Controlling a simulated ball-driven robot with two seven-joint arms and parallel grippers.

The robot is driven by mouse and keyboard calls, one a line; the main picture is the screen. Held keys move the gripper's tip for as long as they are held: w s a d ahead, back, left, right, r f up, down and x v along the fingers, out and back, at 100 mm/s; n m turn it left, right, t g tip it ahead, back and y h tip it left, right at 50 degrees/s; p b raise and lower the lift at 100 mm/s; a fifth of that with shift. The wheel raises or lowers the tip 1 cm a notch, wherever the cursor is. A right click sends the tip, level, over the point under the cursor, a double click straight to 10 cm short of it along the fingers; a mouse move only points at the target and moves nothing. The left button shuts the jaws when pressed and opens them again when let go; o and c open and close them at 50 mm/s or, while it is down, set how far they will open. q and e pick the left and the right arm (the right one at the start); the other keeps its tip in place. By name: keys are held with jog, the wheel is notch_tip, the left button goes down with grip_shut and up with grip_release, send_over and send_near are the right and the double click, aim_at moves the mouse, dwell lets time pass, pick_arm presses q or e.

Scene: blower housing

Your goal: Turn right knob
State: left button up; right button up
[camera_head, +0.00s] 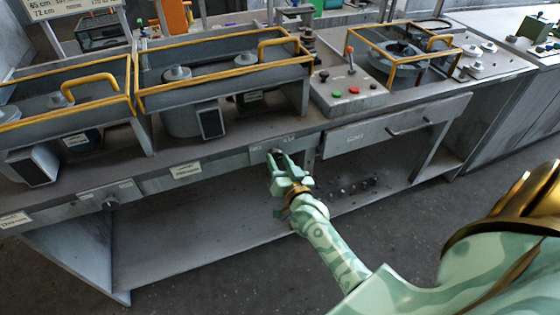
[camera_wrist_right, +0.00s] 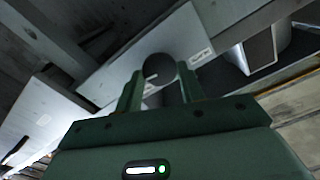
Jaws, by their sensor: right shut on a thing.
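The right knob (camera_head: 277,151) is a small dark knob on the front panel of the workbench, between two white labels. In the right wrist view it is a dark round disc (camera_wrist_right: 159,67) at the ends of the fingers. My right gripper (camera_head: 279,157) reaches up to the panel and is shut on the knob, one finger on each side. The fingers (camera_wrist_right: 161,88) partly hide the knob in the head view. How far the knob is turned cannot be told. My left gripper is not in view.
A second knob (camera_head: 110,204) is on the panel at the left. Above are yellow-framed housings (camera_head: 225,72), and a control plate with a red button (camera_head: 354,90) and green button (camera_head: 337,94). A drawer (camera_head: 395,125) lies to the right. The lower shelf (camera_head: 190,245) is mostly clear.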

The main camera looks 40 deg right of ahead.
jog(key=o, duration=1)
jog(key=shift+c, duration=0.2)
jog(key=p+v, duration=0.3)
jog(key=v, duration=1.3)
jog(key=shift+s+a, duration=0.15)
